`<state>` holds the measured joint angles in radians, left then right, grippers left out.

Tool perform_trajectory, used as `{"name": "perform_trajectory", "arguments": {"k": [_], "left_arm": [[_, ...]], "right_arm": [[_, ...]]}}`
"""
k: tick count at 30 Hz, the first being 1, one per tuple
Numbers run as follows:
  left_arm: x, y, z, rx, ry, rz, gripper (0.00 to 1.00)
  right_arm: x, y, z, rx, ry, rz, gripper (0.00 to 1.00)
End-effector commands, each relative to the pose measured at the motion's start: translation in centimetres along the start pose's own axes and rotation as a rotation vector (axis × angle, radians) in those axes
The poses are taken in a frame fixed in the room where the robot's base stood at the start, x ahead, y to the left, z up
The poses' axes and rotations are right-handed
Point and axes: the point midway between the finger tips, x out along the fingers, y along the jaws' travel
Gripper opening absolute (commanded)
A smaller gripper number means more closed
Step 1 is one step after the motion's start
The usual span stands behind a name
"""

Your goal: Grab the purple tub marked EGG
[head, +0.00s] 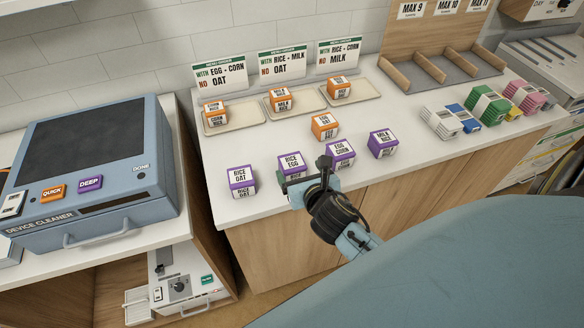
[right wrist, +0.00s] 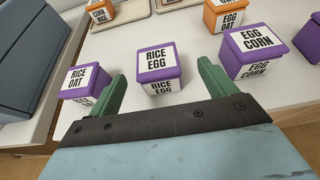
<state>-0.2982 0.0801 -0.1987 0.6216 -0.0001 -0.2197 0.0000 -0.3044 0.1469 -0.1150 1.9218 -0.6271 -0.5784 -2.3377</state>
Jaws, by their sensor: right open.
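Two purple tubs carry the word EGG: one marked RICE EGG (head: 290,163) and one marked EGG CORN (head: 341,152); no purple tub with EGG alone shows. My right gripper (head: 306,174) is open at the counter's front edge, by the RICE EGG tub. In the right wrist view, the RICE EGG tub (right wrist: 158,62) shows between and just beyond the open green fingers (right wrist: 161,76). The EGG CORN tub (right wrist: 254,46) is right of the right finger. In the head view, my gripper partly covers the RICE EGG tub. My left gripper is out of view.
Purple RICE OAT (head: 241,181) and another purple tub (head: 383,143) flank them. An orange EGG OAT tub (head: 324,126) stands behind. Trays (head: 228,121) with orange tubs and label cards line the wall. A device cleaner (head: 90,170) stands left; colored boxes (head: 489,105) lie right.

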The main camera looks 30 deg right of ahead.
Motion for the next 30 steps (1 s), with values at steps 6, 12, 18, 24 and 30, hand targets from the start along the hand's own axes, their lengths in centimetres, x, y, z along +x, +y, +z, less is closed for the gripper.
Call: {"name": "perform_trajectory", "arguments": {"k": [6,12,18,24,30], "left_arm": [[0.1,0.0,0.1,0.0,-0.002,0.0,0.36],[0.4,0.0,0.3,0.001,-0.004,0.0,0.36],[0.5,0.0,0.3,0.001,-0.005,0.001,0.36],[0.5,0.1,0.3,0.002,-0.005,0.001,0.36],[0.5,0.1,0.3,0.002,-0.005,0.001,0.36]], "right_arm": [[1.6,0.1,0.0,0.004,0.001,0.0,0.84],[4.3,0.5,-0.3,0.007,0.001,-0.001,0.84],[6.2,0.5,-0.4,0.003,0.002,0.0,0.84],[6.4,0.5,-0.3,0.003,0.002,0.001,0.84],[6.3,0.5,-0.3,0.003,0.002,0.001,0.64]]}}
